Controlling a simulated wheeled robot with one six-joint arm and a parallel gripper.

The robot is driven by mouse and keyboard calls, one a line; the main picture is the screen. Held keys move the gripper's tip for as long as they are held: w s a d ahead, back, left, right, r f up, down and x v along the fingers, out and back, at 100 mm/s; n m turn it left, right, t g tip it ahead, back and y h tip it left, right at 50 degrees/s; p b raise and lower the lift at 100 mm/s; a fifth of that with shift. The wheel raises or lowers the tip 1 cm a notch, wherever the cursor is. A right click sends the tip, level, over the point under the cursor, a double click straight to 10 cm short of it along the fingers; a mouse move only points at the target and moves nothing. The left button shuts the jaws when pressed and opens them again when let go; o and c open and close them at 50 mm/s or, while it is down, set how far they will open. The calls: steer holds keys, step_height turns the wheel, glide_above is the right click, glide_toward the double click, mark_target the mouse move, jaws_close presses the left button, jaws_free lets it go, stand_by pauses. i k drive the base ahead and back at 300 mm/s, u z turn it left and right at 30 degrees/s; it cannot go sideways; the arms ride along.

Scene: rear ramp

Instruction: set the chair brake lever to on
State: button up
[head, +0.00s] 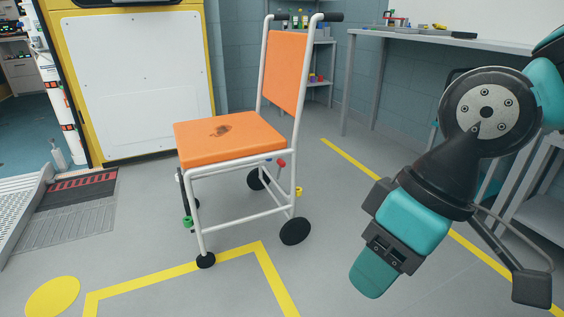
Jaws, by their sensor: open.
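A chair with an orange seat (235,140), an orange back and a white tube frame stands upright on small black wheels, left of the middle. Under the seat are a small red knob (281,163), a yellow knob (298,191) on the right rear leg and a green knob (187,221) at the left front. Which one is the brake lever, and its setting, I cannot tell. My gripper (372,272) hangs at the lower right, tipped down and left, open and apart from the chair. No held object shows, and its fingers are hard to make out.
Yellow floor lines (262,255) run in front of and behind the chair. A ramp (20,215) lies at the far left, by a white panel (135,85). A workbench (440,38) stands at the back right. Floor between chair and gripper is clear.

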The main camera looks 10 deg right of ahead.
mark_target(281, 163)
steer(key=z, duration=0.45)
steer(key=i, duration=2.3)
steer(key=u, duration=0.4)
